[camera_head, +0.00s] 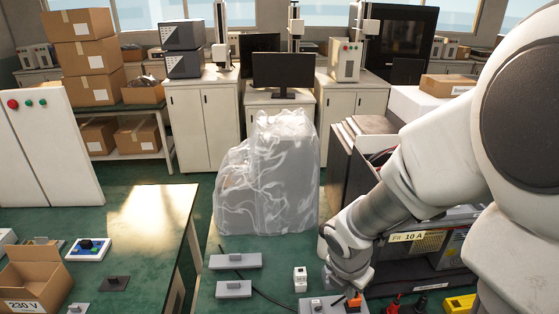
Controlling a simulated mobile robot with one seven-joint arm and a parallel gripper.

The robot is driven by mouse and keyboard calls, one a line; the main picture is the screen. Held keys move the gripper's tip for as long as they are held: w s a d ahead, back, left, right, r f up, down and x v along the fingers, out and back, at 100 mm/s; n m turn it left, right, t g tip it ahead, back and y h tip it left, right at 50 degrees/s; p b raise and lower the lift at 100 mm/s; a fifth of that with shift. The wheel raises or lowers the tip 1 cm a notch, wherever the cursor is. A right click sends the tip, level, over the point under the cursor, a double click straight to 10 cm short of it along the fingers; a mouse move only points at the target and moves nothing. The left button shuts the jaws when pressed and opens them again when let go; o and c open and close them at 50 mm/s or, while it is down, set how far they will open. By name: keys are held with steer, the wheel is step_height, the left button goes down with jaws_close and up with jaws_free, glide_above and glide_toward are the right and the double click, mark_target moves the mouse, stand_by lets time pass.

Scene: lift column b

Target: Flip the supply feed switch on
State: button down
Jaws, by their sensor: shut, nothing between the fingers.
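My gripper (343,287) points down at the bottom edge of the view, over the right part of a grey box (318,305) on the green bench. It is shut and holds nothing. An orange part (354,300) shows right at the fingertips; I cannot tell whether they touch it. The box is cut off by the lower edge of the frame. A small white switch unit (300,279) stands upright on the bench just left of my gripper. No readable label tells which one is the supply feed switch, and its lever position is not clear.
Two grey boxes (235,261) with a black cable lie to the left. A plastic-covered object (268,175) stands behind. A rack unit labelled 10 A (425,245) is close on the right, with red plugs (393,303) and a yellow item (460,303) in front.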

mark_target(318, 309)
steer(key=a+f+n+g+y+p, duration=0.1)
steer(key=a+f+n+y+p, duration=0.1)
steer(key=a+f+n, duration=0.2)
steer(key=shift+s+f+n, duration=0.15)
steer(key=shift+f+n, duration=1.4)
steer(key=shift+n, duration=1.65)
steer(key=shift+d, duration=0.1)
steer(key=w+f+b, duration=0.1)
steer(key=f, duration=0.2)
steer(key=w+f+b, duration=0.1)
steer(key=f+b, duration=0.1)
steer(key=w+f+b, duration=0.1)
steer(key=f+b, duration=0.1)
steer(key=f, duration=0.1)
steer(key=shift+w+f, duration=0.1)
steer(key=shift+f, duration=0.2)
steer(key=shift+w+r, duration=0.2)
steer(key=shift+w, duration=0.5)
steer(key=shift+r+g+p, duration=0.2)
steer(key=shift+g+p, duration=0.1)
steer(key=shift+p, duration=0.4)
steer(key=shift+w+f, duration=0.1)
